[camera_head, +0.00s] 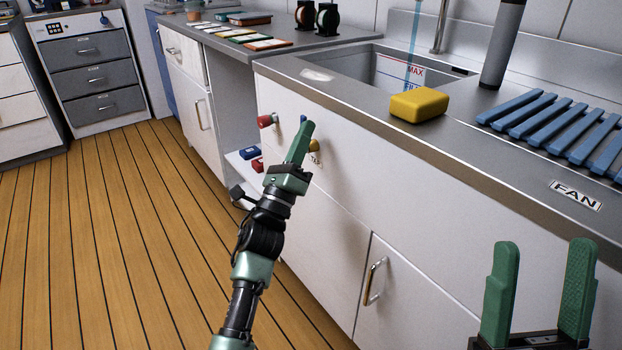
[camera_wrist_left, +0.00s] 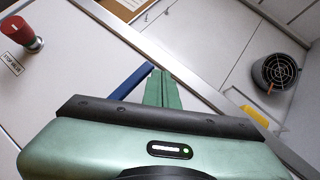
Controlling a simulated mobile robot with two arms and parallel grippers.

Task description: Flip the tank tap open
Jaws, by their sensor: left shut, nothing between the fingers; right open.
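A blue lever (camera_wrist_left: 130,82), which looks like the tap handle, sticks out from the white cabinet front. In the head view only a small blue bit (camera_head: 303,119) shows behind my left gripper. My left gripper (camera_head: 309,126) is shut and empty in front of the panel. In the wrist view its green fingers (camera_wrist_left: 162,88) lie just right of the lever; I cannot tell whether they touch. A red knob (camera_head: 266,120) sits to the left, labelled "STOP VALVE" in the wrist view (camera_wrist_left: 18,36). A yellow knob (camera_head: 314,145) is partly hidden. My right gripper (camera_head: 544,245) is open and empty.
A basin (camera_head: 385,70) with a "MAX" line and a blue stream stands in the counter. A yellow sponge (camera_head: 419,105) and a blue slatted rack (camera_head: 550,120) lie on top. A cabinet handle (camera_head: 374,281) juts out below. The wooden floor at left is clear.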

